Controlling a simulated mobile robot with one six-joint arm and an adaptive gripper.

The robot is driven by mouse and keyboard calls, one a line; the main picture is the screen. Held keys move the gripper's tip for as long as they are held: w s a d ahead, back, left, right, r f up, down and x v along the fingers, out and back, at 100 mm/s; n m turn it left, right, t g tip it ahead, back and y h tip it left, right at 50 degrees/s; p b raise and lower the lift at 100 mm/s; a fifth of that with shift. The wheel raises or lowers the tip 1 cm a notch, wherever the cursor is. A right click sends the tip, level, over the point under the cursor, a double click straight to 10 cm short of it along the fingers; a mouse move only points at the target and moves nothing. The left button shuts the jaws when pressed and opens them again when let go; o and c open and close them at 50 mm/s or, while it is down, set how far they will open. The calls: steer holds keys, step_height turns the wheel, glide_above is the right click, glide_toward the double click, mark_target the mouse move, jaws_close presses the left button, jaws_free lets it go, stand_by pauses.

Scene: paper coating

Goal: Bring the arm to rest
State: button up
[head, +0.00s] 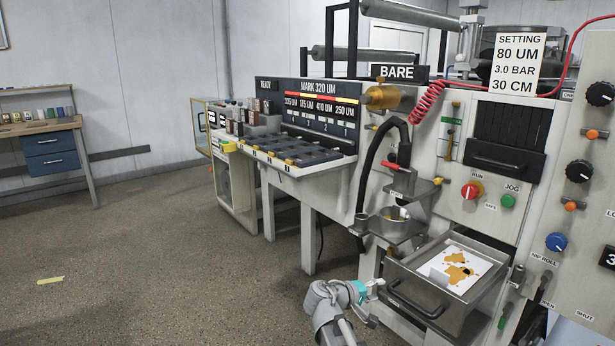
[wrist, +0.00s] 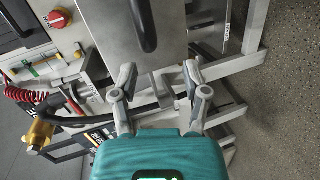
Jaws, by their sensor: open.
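My gripper (head: 375,287) is at the bottom centre of the head view, just left of the open metal drawer (head: 412,302) of the coating machine. In the wrist view my gripper (wrist: 158,78) shows its two fingers apart with nothing between them. The drawer's steel face (wrist: 105,25) and its dark handle fill the upper part of the wrist view, close beyond the fingers. I cannot tell the exact gap. A white sheet with orange-brown patches (head: 466,262) lies in the drawer.
A hose with a red lever (head: 392,166) and a metal cup (head: 394,222) stand above the drawer. A bench with dark trays (head: 290,150) is further back. A desk with blue drawers (head: 52,150) stands far left. The floor (head: 150,260) on the left is mostly clear.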

steer(key=s+a+f+m+g+y+b, duration=0.2)
steer(key=s+f+m+g+y, duration=0.4)
steer(key=s+f+y, duration=0.85)
step_height(320, 180, up, 34)
steer(key=s+n+g+h+p, duration=0.1)
steer(key=h+p, duration=0.1)
steer(key=p, duration=3.2)
steer(key=shift+a+p, duration=0.3)
